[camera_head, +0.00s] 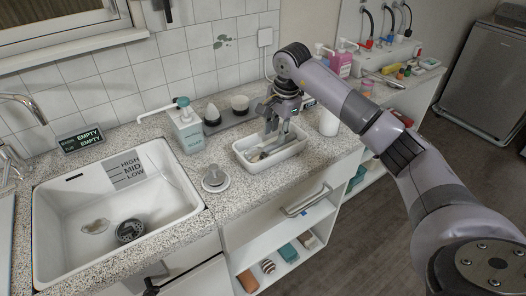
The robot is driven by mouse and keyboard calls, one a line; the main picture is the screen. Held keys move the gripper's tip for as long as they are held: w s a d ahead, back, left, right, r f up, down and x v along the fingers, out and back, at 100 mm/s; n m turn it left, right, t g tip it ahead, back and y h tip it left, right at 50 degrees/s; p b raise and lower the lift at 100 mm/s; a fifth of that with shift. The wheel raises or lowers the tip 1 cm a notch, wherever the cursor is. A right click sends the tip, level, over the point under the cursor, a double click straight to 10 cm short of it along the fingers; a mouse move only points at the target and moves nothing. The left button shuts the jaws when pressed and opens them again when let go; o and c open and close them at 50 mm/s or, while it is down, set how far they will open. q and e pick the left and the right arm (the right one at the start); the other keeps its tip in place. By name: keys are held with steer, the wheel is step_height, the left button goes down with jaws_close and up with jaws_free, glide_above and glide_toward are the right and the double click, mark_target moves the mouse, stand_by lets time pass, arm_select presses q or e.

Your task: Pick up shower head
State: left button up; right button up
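My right gripper (275,133) points down at the white tray (297,146) on the speckled counter. Its fingers are over or in the tray, among small pale items. Whether they are apart or shut on something is too small to tell. I cannot pick out a shower head for certain. A grey round piece with a knob (214,179) lies on the counter left of the tray. My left gripper is not in view.
A white sink (75,205) with a black drain (130,230) is at left. A soap pump bottle (187,128) and small jars (239,103) stand behind the tray. A white cup (329,122) stands right of the tray.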

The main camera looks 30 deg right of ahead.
mark_target(275, 143)
steer(key=f, duration=0.1)
steer(key=f+p, duration=0.1)
steer(key=f, duration=0.2)
steer(key=shift+w+d+f, duration=0.15)
steer(key=shift+w+f, duration=0.05)
steer(key=shift+w, duration=0.1)
steer(key=shift+w+f, duration=0.1)
steer(key=shift+f, duration=0.25)
jaws_close()
steer(key=shift+r, duration=0.1)
